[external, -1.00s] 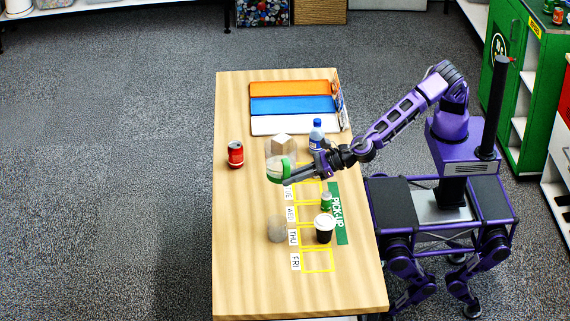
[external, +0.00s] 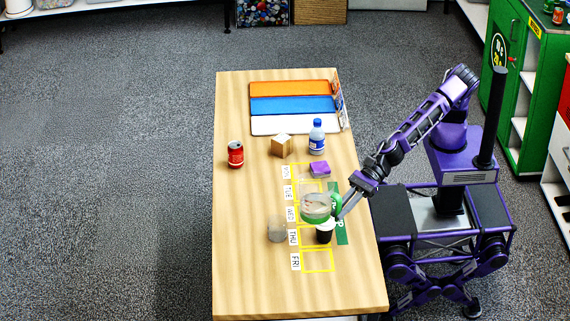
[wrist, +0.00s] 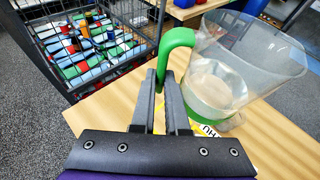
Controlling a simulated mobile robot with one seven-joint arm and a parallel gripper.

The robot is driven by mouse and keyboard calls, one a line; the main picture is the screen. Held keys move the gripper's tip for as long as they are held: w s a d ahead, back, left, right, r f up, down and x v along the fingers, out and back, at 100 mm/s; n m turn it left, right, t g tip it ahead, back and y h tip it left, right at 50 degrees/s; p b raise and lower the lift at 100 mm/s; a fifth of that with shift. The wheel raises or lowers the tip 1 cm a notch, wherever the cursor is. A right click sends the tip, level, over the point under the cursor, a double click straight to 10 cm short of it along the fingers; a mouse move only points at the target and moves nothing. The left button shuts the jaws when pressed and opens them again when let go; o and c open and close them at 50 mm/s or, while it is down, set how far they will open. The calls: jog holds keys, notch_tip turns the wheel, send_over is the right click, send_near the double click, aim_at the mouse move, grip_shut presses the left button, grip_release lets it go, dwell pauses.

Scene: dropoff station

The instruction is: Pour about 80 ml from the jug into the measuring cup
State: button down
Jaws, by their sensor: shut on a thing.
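The jug (external: 316,204) is clear with a green base and handle and has pale contents low inside. My gripper (external: 340,215) is shut on its green handle, which shows between the fingers in the wrist view (wrist: 165,82). In the external view the jug is held over the right part of the table, roughly upright, overlapping the dark cup. A greyish see-through cup (external: 277,230), which looks like the measuring cup, stands on the table to the left and slightly nearer the picture's bottom. I cannot make out its contents or markings.
A dark cup (external: 324,236) stands partly hidden below the jug. A wire crate (wrist: 100,50) shows beside the table.

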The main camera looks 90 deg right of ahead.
aim_at(330, 205)
jog(key=shift+n+g+y, duration=0.3)
jog(key=shift+n+y, duration=0.1)
jog(key=shift+s+a+f, duration=0.25)
jog(key=shift+f, duration=0.5)
jog(key=shift+s+a+f, duration=0.2)
jog(key=shift+s+f, duration=0.05)
jog(key=shift+f, duration=0.45)
jog(key=shift+s+a+f, duration=0.25)
jog(key=shift+f, duration=0.5)
jog(key=shift+w+d+r, duration=0.15)
jog(key=shift+w+r, duration=0.05)
jog(key=shift+w+d+r+m+g+y, duration=0.8)
jog(key=shift+w+d+r+m, duration=0.25)
jog(key=shift+m, duration=0.35)
jog(key=shift+w+d+r+m+g+y, duration=0.75)
jog(key=shift+w+r+m, duration=0.3)
jog(key=shift+m, duration=0.35)
jog(key=shift+w+d+f, duration=0.15)
jog(key=shift+w, duration=0.05)
jog(key=shift+w+d+r+m+g+y, duration=0.2)
jog(key=shift+w+d+m+g+y, duration=0.2)
jog(key=shift+m, duration=0.35)
jog(key=shift+w+d+r+m+g+y, duration=0.15)
jog(key=shift+w+d+r+m+y, duration=0.2)
jog(key=shift+m, duration=0.4)
dwell(0.4)
